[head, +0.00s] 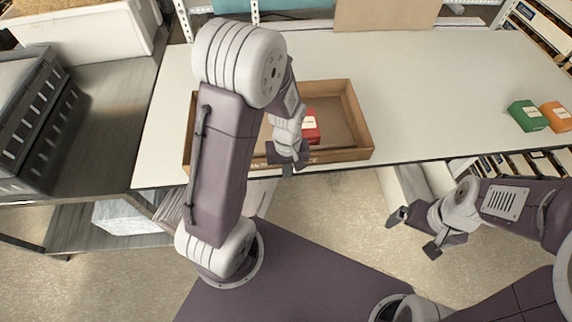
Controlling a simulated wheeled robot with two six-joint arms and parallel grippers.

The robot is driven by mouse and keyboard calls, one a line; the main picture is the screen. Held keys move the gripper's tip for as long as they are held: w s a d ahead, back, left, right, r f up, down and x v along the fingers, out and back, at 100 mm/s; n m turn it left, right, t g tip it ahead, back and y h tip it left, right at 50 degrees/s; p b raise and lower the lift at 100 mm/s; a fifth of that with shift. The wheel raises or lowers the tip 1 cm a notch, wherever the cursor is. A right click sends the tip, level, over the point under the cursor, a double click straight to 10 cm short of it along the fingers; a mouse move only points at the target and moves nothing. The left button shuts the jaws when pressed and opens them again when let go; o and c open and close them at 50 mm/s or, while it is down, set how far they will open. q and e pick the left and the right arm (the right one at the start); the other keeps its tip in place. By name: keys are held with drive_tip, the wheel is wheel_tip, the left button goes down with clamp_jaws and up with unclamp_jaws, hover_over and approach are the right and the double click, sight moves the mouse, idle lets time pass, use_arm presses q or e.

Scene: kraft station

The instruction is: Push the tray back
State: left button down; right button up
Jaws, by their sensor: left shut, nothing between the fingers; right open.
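The tray (346,108) is a shallow brown cardboard box on the white table (440,85), close to its front edge. A red box with a pale label (311,128) lies inside it. My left arm reaches across the tray and hides much of its left half. My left gripper (288,165) is shut and empty at the tray's front wall, near the middle; I cannot tell whether it touches the wall. My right gripper (412,233) is open and empty, in front of the table and over the floor.
A green box (528,115) and an orange box (556,116) stand on the table at the right. A brown board (388,14) is at the back edge. A grey crate (32,115) is on a side bench at the left. The table behind and right of the tray is clear.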

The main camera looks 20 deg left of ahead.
use_arm(q)
drive_tip(key=w+a+f, duration=0.1)
drive_tip(key=w+a+f+p, duration=0.1)
drive_tip(key=f, duration=0.1)
drive_tip(key=shift+w+f+p, duration=0.2)
drive_tip(key=shift+w+p, duration=0.1)
drive_tip(key=shift+w+a+f, duration=0.1)
drive_tip(key=shift+w, duration=0.15)
